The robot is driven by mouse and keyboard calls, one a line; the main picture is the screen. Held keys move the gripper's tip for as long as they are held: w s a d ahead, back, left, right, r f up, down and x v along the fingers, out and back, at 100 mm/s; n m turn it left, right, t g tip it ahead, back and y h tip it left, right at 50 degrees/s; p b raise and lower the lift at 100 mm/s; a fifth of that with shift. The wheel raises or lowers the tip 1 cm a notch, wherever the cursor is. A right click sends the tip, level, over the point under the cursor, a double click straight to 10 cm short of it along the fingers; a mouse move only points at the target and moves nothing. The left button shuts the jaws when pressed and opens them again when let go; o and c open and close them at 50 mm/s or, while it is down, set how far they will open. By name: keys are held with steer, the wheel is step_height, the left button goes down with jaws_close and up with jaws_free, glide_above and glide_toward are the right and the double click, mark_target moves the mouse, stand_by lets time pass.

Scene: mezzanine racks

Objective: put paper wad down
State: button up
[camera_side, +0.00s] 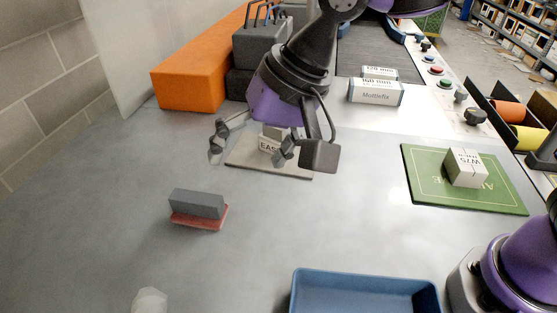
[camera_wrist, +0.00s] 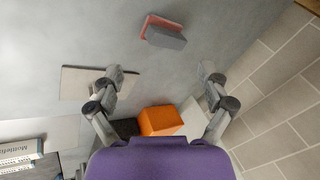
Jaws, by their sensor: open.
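A crumpled whitish lump (camera_side: 150,301), which looks like the paper wad, rests on the grey table at the bottom edge of the side view, partly cut off. It does not show in the wrist view. My gripper (camera_side: 250,152) is open with nothing between its fingers. It hangs above the table, in front of the pale square pad, well apart from the lump. The open fingers (camera_wrist: 161,73) also show in the wrist view, with bare table between their tips.
A grey block on a red base (camera_side: 198,206) lies left of centre. A green mat (camera_side: 420,165) holds a white block (camera_side: 466,167). A blue tray (camera_side: 365,278) is at front. An orange block (camera_side: 190,80) stands behind.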

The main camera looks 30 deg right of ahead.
steer(key=s+d+n+t+h, duration=0.1)
steer(key=s+d, duration=0.3)
steer(key=d, duration=0.8)
steer(key=s+d+n+t+h, duration=0.1)
steer(key=s+d, duration=0.4)
steer(key=d, duration=0.6)
steer(key=shift+s+d+f+n+h, duration=0.3)
steer(key=shift+n+h, duration=0.2)
steer(key=shift+h, duration=0.4)
steer(key=shift+w+r, duration=0.1)
steer(key=shift+r, duration=0.05)
